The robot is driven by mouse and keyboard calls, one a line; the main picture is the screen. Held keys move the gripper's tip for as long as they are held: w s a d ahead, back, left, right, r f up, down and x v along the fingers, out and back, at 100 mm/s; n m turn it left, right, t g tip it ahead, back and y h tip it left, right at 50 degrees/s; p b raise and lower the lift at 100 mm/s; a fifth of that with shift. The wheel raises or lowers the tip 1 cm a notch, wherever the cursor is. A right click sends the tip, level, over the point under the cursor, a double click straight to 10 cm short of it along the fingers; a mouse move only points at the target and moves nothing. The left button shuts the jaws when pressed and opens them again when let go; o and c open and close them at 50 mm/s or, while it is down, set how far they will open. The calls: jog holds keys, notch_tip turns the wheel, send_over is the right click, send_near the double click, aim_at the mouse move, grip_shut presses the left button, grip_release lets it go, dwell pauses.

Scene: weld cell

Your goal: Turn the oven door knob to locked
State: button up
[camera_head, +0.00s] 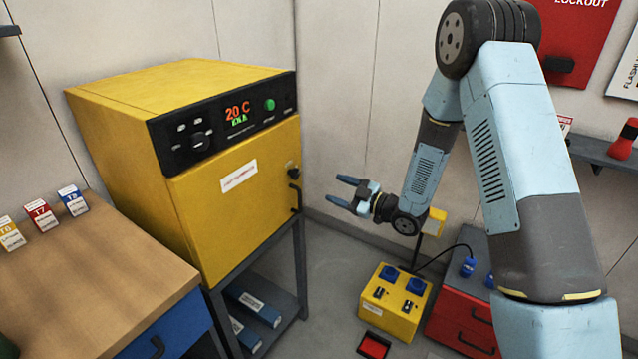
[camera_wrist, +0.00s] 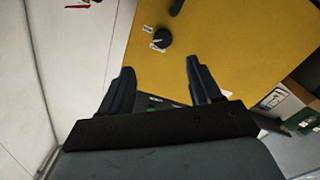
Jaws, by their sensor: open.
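The yellow oven (camera_head: 225,205) stands on a dark frame, with its door shut flush as far as I can see. The small black door knob (camera_head: 292,173) sits near the right edge of the door, above the vertical door handle (camera_head: 296,197). In the wrist view the knob (camera_wrist: 162,38) shows on the yellow face with small white labels beside it, too small to read. My gripper (camera_head: 344,190) is open and empty, to the right of the door and apart from the knob. In the wrist view my gripper's fingers (camera_wrist: 160,80) point toward the knob without touching it.
A wooden bench (camera_head: 90,270) with small tagged cards stands at the left. A yellow box with blue sockets (camera_head: 395,302) and a red drawer cabinet (camera_head: 462,325) stand below my arm. The space between my gripper and the door looks clear.

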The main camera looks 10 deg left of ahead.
aim_at(297, 175)
jog(key=w+a+m, duration=0.1)
jog(key=a+m, duration=0.1)
jog(key=a, duration=0.2)
jog(key=w+a+m, duration=0.2)
jog(key=a, duration=0.2)
jog(key=w+a+m, duration=0.2)
jog(key=a, duration=0.3)
jog(key=shift+a+m, duration=0.1)
jog(key=shift+m, duration=0.2)
jog(key=c, duration=1)
